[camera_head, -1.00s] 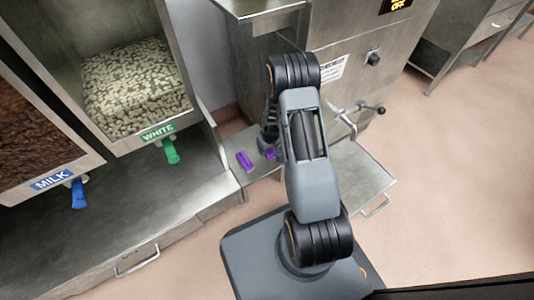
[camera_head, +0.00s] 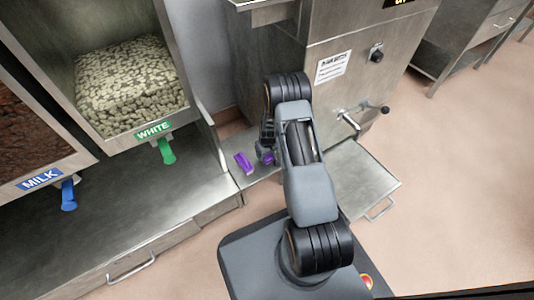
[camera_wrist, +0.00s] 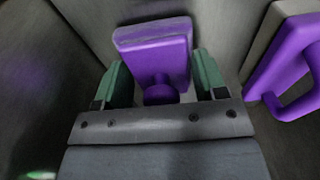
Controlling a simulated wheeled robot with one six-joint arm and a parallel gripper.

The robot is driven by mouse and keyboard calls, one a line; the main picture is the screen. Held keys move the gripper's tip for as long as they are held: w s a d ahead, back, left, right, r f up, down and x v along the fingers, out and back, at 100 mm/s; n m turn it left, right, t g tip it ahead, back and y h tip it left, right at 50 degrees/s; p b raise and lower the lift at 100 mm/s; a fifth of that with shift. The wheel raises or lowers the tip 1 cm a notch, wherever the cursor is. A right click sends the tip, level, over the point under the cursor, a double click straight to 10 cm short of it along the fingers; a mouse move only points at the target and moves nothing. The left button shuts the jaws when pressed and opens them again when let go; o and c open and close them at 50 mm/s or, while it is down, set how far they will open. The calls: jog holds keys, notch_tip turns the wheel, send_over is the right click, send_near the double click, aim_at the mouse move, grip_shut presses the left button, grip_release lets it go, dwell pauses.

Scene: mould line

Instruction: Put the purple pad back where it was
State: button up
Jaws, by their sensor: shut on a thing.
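My gripper (camera_wrist: 160,82) is shut on the purple pad (camera_wrist: 152,48), with a green finger on each side of its round knob. The pad is a flat purple block with a paler far edge. In the head view only a small part of the pad (camera_head: 267,158) shows beside my gripper, low over the small steel shelf (camera_head: 262,174). I cannot tell whether it touches a surface. A second purple thing with a looped handle (camera_wrist: 290,65) is to the right in the wrist view. In the head view it lies on the shelf (camera_head: 244,163), left of my gripper.
A steel machine (camera_head: 335,100) with a knob and lever stands behind and right of my arm. Bins with green (camera_head: 167,152) and blue (camera_head: 68,196) handles stand left above a steel counter (camera_head: 140,220). A flat steel plate (camera_head: 355,183) is to the right.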

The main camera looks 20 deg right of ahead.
jog(key=o, duration=0.9)
jog(key=shift+f, duration=0.15)
notch_tip(320, 180, up, 12)
jog(key=s+p, duration=0.1)
jog(key=p, duration=0.4)
notch_tip(320, 180, up, 17)
send_over(268, 156)
jog(key=s+a, duration=0.4)
jog(key=a, duration=0.1)
jog(key=shift+m+t, duration=0.6)
jog(key=shift+s+a+r, duration=0.95)
jog(key=shift+s+r, duration=0.9)
jog(key=shift+s, duration=0.8)
jog(key=shift+s+a+r, duration=0.95)
jog(key=shift+s+r, duration=0.9)
jog(key=shift+s, duration=0.8)
jog(key=shift+s+a+r, duration=0.95)
jog(key=shift+s+r, duration=0.9)
jog(key=shift+s, duration=0.8)
